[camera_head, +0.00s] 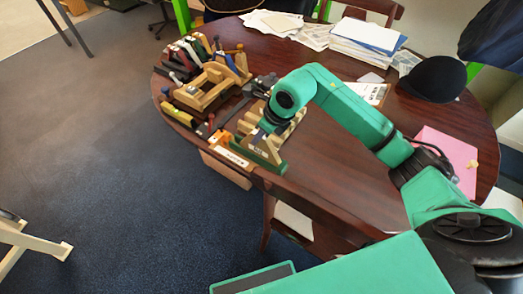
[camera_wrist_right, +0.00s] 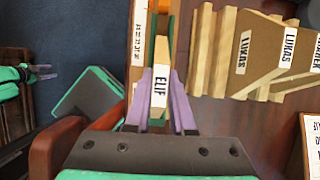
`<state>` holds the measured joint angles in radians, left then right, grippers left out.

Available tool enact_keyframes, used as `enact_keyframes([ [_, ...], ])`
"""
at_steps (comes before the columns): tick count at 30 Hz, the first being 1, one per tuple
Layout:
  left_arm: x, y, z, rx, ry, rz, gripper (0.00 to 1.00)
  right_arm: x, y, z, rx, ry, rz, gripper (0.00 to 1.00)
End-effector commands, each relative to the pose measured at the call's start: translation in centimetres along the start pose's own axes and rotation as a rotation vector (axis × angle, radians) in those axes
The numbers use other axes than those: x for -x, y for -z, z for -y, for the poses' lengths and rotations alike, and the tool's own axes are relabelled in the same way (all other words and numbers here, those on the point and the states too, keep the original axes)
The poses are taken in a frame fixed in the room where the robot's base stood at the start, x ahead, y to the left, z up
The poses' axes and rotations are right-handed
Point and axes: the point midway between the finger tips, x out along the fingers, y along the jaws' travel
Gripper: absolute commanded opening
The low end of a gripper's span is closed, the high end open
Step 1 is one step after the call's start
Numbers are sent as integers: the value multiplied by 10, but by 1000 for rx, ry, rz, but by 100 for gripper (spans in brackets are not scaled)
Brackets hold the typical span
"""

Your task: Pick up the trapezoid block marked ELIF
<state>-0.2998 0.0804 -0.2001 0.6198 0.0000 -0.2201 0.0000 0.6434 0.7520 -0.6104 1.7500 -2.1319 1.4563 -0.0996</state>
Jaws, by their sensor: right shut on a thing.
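The ELIF trapezoid block (camera_wrist_right: 160,84) stands between the two purple fingers of my right gripper (camera_wrist_right: 157,108) in the right wrist view, its white label facing the camera. The fingers are shut on it from both sides. In the head view, my right gripper (camera_head: 262,132) is at the near left edge of the table, over a wooden block with a green part (camera_head: 262,160) along it. I cannot tell whether the block touches what is under it. A teal arm end with small prongs, seemingly my left gripper (camera_wrist_right: 42,72), shows at the left of the wrist view, too small to judge.
Blocks marked LUKAS (camera_wrist_right: 244,52) lie to the right in the wrist view. In the head view, a wooden frame (camera_head: 207,88) and several tools crowd the table's left end. Papers (camera_head: 362,42), a black cap (camera_head: 432,78) and a pink sheet (camera_head: 447,155) lie farther right.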

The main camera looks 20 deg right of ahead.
Motion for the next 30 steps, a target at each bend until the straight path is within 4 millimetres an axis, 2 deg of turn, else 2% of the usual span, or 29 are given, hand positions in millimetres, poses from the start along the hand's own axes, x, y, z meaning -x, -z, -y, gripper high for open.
enact_keyframes([
  [5,1,0,0,0,0,0,50,2,-1,0,0,0,1,0],
  [30,36,3,0,0,-1,0,50,50,-22,0,1,0,1,0],
])
